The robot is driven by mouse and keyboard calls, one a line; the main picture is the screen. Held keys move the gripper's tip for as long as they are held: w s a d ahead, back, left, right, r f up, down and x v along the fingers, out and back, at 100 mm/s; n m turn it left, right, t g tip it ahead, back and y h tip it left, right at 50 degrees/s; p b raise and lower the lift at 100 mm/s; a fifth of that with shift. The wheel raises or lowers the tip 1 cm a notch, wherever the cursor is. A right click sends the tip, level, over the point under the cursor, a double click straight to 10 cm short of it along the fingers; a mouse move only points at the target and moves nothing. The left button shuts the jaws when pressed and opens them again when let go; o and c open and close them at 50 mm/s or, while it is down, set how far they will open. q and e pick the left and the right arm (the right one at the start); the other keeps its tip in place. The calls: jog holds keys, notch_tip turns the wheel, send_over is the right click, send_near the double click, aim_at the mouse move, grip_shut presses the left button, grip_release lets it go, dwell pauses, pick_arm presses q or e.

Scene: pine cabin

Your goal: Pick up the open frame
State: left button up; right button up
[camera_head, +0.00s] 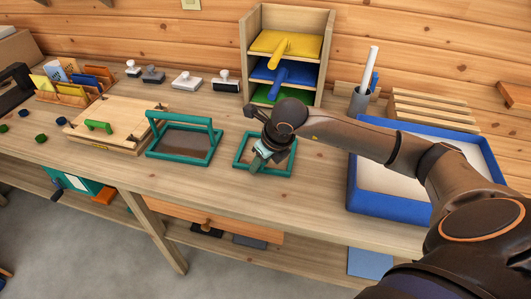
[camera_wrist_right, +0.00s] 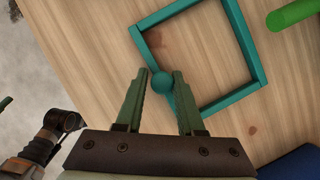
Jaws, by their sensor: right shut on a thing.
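The open frame (camera_head: 238,160) is a flat teal square with an empty middle, wood showing through it. It is at the middle of the workbench. In the wrist view the frame (camera_wrist_right: 205,8) lies ahead of my right gripper, and its round teal knob (camera_wrist_right: 163,83) sits between the fingertips. My right gripper (camera_head: 262,158) is shut on the knob at the frame's near side; in the wrist view the fingers (camera_wrist_right: 163,88) hold it near their tips. I cannot tell whether the frame is raised off the bench.
A teal hinged frame with a dark panel (camera_head: 185,142) stands just left. A blue-rimmed tray (camera_head: 352,190) is on the right. A shelf (camera_head: 251,45) holding yellow, blue and green handled tools stands behind. The bench's front strip is clear.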

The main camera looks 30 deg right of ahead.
grip_shut()
jog(key=shift+d, duration=0.1)
dwell(0.3)
